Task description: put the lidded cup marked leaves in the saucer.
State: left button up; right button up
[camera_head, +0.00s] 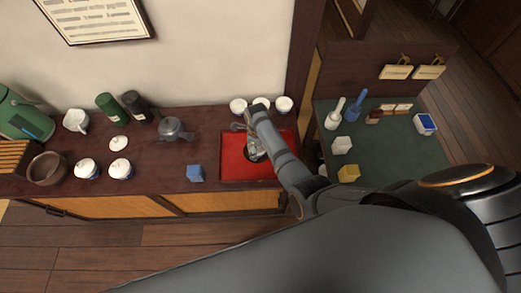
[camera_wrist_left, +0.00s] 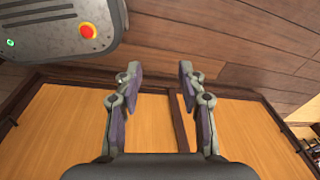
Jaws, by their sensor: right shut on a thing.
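My right gripper (camera_head: 251,143) reaches down over the red tray (camera_head: 231,171) and is shut on a small pale, greenish thing (camera_head: 252,150). It looks like the lidded cup marked leaves, but the fingers and arm hide most of it and its mark cannot be read. A dark round shape (camera_head: 262,157), apparently the saucer, shows just under and beside it on the tray. I cannot tell whether the cup touches the saucer. My left gripper (camera_wrist_left: 157,75) is open and empty in the left wrist view, over the wooden floor and cabinet front.
Two white lidded cups with blue marks (camera_head: 87,168) (camera_head: 120,168) and a brown bowl (camera_head: 47,168) stand on the left. White cups (camera_head: 284,104) line the back. A green table (camera_head: 385,150) is right.

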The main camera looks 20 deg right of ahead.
jog(key=shift+w+d, duration=0.15)
jog(key=shift+d, duration=0.05)
jog(key=shift+a+f, duration=0.1)
jog(key=shift+a, duration=0.25)
jog(key=o, duration=1.2)
pick_arm(q)
jog(key=shift+s+d+f, duration=0.15)
jog(key=shift+s+d, duration=0.2)
jog(key=shift+s, duration=0.3)
pick_arm(e)
jog(key=shift+o, duration=0.7)
jog(key=shift+d, duration=0.15)
jog(key=shift+r+p, duration=0.35)
pick_arm(q)
notch_tip(320, 180, up, 13)
jog(key=p, duration=1.2)
jog(key=shift+w+f, duration=0.15)
jog(key=shift+f, duration=0.05)
pick_arm(e)
notch_tip(320, 180, up, 12)
jog(key=shift+f, duration=0.2)
